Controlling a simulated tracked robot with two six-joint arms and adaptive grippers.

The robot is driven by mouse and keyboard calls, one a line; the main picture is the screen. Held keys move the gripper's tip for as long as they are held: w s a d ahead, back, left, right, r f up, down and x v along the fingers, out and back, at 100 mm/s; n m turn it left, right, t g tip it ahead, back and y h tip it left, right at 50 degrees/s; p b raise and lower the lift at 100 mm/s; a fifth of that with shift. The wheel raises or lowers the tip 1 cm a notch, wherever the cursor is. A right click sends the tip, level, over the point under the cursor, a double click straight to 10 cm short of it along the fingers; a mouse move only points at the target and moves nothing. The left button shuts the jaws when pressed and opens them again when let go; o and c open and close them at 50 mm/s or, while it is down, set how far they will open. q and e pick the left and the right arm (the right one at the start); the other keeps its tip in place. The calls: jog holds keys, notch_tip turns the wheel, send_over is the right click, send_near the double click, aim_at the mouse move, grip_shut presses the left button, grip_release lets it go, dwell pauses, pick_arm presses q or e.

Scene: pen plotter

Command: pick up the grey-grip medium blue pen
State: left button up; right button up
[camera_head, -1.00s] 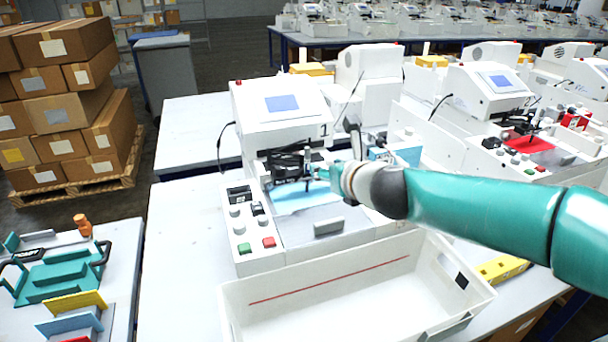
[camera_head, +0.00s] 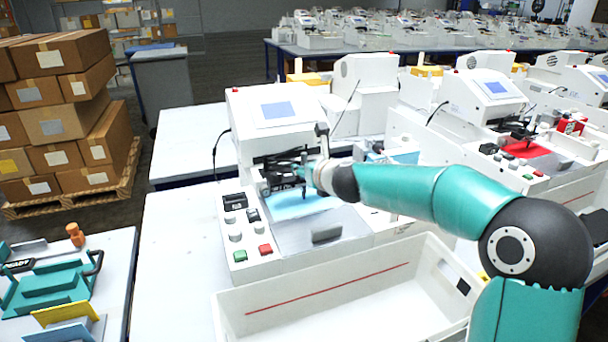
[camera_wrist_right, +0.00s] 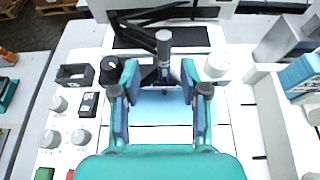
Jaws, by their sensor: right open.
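A dark upright pen with a grey upper part (camera_wrist_right: 164,45) stands in the plotter's black carriage in the right wrist view. It shows small and dark in the head view (camera_head: 304,178), above a light blue sheet (camera_head: 292,206). My right gripper (camera_wrist_right: 160,78) is open, with one teal finger on each side of the pen. In the head view my right gripper (camera_head: 314,177) reaches in from the right beside the carriage. I cannot tell whether either finger touches the pen. The pen's lower end is hard to make out. My left gripper is not in view.
The white plotter (camera_head: 275,120) has a control panel of knobs and buttons (camera_head: 241,228) at its left. A white open bin (camera_head: 330,292) stands in front. Another plotter with a red sheet (camera_head: 528,149) is at the right.

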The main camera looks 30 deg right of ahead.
jog(key=x, duration=0.4)
jog(key=shift+w+d+f, duration=0.1)
jog(key=shift+d+f, duration=0.05)
jog(key=shift+d, duration=0.15)
jog(key=shift+c, duration=0.3)
grip_shut()
